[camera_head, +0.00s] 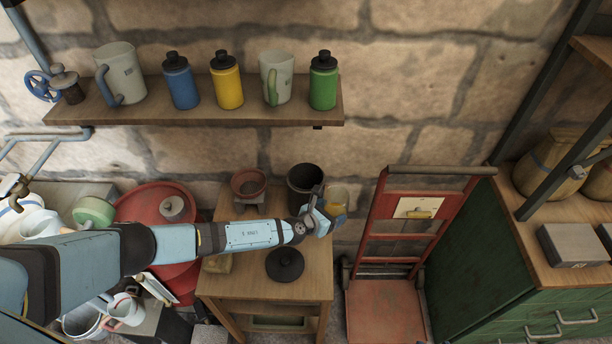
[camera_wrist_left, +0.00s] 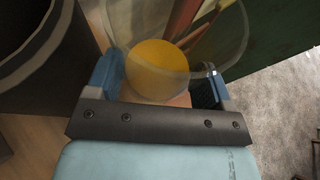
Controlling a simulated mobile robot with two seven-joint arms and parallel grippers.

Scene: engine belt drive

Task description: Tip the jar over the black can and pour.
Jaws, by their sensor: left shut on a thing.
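A clear glass jar (camera_head: 338,195) with yellow contents is at the right edge of the small wooden table, just right of the black can. My left gripper (camera_head: 326,213) reaches in from the left and is shut on the jar. In the left wrist view the jar (camera_wrist_left: 160,65) sits between the blue fingers, with a round yellow fill in its lower part. It looks about upright. The black can (camera_head: 305,183) stands open on the table; its rim also shows at the upper left of the left wrist view (camera_wrist_left: 38,62). My right gripper is out of view.
The wooden table (camera_head: 307,283) also holds a black lid (camera_head: 285,264) with a knob and a reddish bowl-topped item (camera_head: 248,185). A red hand truck (camera_head: 388,240) stands close on the right. A shelf (camera_head: 205,112) with bottles and mugs hangs behind.

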